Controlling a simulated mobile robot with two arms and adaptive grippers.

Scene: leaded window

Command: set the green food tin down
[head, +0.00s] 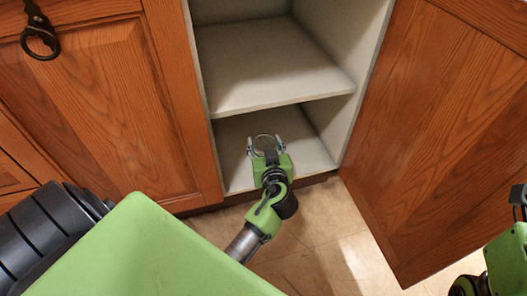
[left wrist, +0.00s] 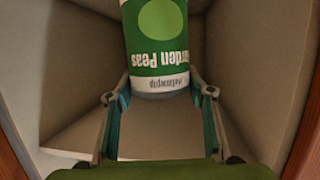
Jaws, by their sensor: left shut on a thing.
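The green food tin (left wrist: 157,45) has a white band and the words "Garden Peas", upside down in the left wrist view. In the head view only its round grey top (head: 264,143) shows clearly, in the lower compartment of the open cabinet. My left gripper (head: 263,150) reaches in from the front and is shut on the tin; its fingers (left wrist: 159,95) lie on both sides of the tin's end in the left wrist view. I cannot tell whether the tin touches the cabinet floor (head: 308,150). A part of my right gripper (head: 519,196) shows at the right edge, its jaws unclear.
A pale shelf (head: 270,65) lies above the lower compartment, close over the tin. An open wooden door (head: 440,110) stands to the right and a closed door (head: 110,110) is on the left. The cabinet floor has free room beside the tin.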

